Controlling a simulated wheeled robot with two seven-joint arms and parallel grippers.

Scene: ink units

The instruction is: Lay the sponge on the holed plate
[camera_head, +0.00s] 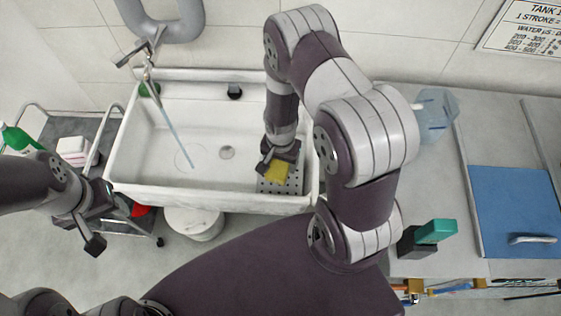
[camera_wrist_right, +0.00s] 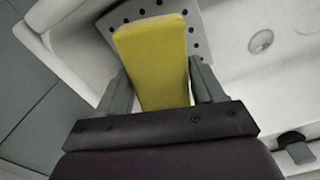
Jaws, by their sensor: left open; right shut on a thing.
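The yellow sponge (camera_wrist_right: 154,58) is between the fingers of my right gripper (camera_wrist_right: 153,88), which is shut on it. In the head view the sponge (camera_head: 277,172) shows at the tip of my right gripper (camera_head: 266,168), over the grey holed plate (camera_head: 293,183) in the right part of the sink. The plate's holes (camera_wrist_right: 199,30) also show beyond the sponge in the wrist view. I cannot tell whether the sponge touches the plate. My left gripper (camera_head: 92,226) is open and empty, left of the sink and away from the sponge.
The white sink (camera_head: 160,181) has a drain, a tap (camera_head: 148,72) and a thin stream of water at its left. A cart with a green bottle (camera_head: 18,138) stands left. A blue board (camera_head: 515,212), a clear jug (camera_head: 434,115) and a teal block (camera_head: 436,231) are on the right counter.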

